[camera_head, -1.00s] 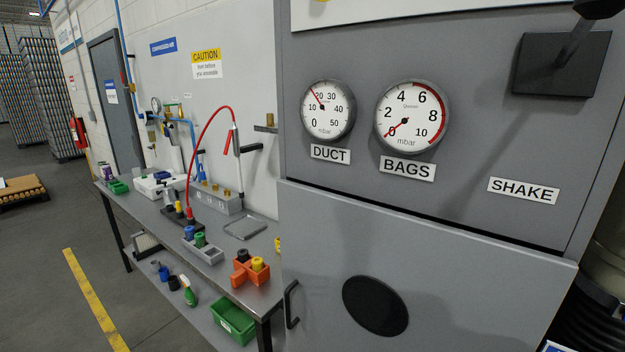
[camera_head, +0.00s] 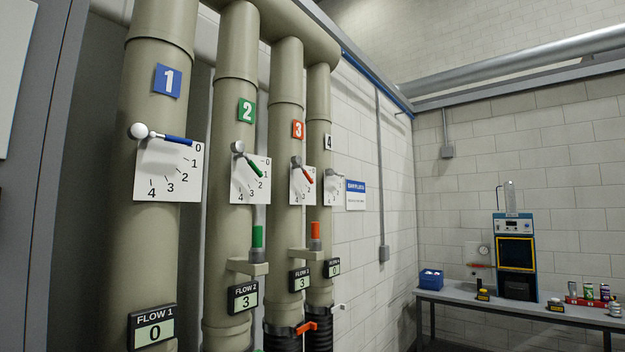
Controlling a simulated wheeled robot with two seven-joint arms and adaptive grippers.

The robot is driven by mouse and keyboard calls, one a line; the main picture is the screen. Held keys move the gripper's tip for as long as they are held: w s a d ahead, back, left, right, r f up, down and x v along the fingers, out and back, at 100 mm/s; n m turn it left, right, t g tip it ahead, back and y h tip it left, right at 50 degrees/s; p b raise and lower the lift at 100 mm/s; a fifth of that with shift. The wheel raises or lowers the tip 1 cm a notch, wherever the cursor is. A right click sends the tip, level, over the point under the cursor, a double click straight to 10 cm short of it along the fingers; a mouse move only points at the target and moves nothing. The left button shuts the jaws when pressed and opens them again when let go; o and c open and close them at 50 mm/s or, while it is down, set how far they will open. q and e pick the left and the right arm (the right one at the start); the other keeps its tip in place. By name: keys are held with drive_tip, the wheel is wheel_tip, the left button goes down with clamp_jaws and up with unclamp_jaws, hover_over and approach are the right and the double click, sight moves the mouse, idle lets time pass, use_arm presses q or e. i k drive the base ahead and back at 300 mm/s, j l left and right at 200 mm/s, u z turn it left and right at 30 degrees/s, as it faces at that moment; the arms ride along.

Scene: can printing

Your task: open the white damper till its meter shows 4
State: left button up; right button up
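The white damper is on the fourth, farthest pipe (camera_head: 319,215), under a white number 4 plate (camera_head: 328,142). Its pale lever (camera_head: 334,174) is small here and lies near the 0 end of its white scale plate (camera_head: 331,192). The FLOW 4 meter (camera_head: 334,267) on that pipe reads 0. The pipe is partly hidden behind the third pipe. Neither of my grippers is in view.
Pipe 1's blue lever (camera_head: 178,140) lies near 0, and its FLOW 1 meter (camera_head: 154,331) reads 0. The green lever (camera_head: 254,164) and red lever (camera_head: 306,174) slope down; FLOW 2 (camera_head: 243,298) and FLOW 3 (camera_head: 300,280) read 3. A bench (camera_head: 455,297) stands far right.

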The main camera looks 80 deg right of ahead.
sight(329, 172)
drive_tip(key=z, duration=2.8)
